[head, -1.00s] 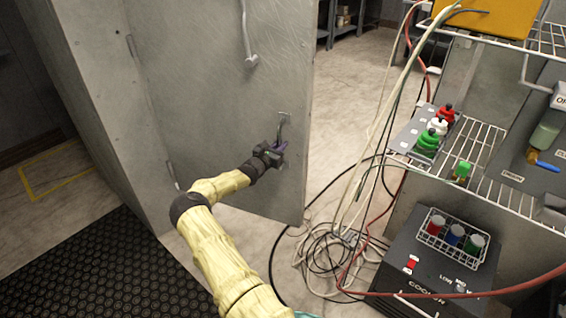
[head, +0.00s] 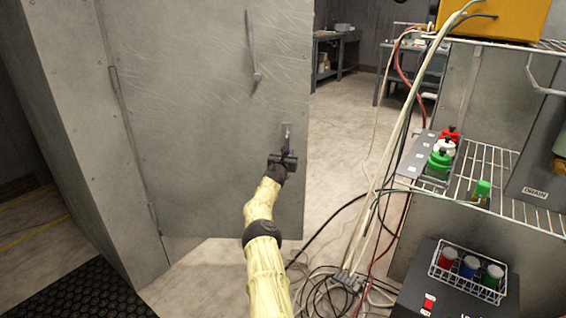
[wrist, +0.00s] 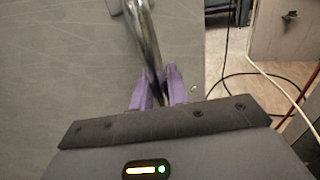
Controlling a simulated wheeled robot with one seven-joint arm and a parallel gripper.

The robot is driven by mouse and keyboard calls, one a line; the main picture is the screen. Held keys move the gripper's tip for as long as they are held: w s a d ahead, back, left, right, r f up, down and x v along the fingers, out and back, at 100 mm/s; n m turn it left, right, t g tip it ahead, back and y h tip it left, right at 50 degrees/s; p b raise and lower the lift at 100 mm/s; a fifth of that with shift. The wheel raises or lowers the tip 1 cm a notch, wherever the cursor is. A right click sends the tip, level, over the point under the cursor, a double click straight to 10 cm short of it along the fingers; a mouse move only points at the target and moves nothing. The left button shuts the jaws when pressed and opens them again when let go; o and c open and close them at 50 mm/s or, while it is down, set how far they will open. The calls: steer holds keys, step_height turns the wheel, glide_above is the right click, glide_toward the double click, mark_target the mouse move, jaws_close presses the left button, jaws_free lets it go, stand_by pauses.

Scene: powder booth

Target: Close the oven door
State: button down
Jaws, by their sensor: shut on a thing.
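The oven door (head: 185,110) is a large grey metal panel, hinged along its left edge to the grey oven body (head: 70,140). It stands ajar at an angle to the body. My gripper (head: 284,156) is at the lower handle. In the wrist view, its purple fingers (wrist: 157,90) are shut around the shiny metal bar of that handle (wrist: 146,40).
Loose cables (head: 345,290) lie on the floor between door and rack. Black matting (head: 75,295) is at lower left.

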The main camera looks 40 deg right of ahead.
steer(key=shift+w+d+f, duration=0.15)
steer(key=shift+w+d, duration=0.05)
steer(key=shift+w, duration=0.2)
steer(key=c, duration=1.4)
jaws_free()
steer(key=shift+c, duration=0.2)
steer(key=shift+s+d, duration=0.15)
steer(key=shift+d, duration=0.05)
steer(key=shift+a, duration=0.1)
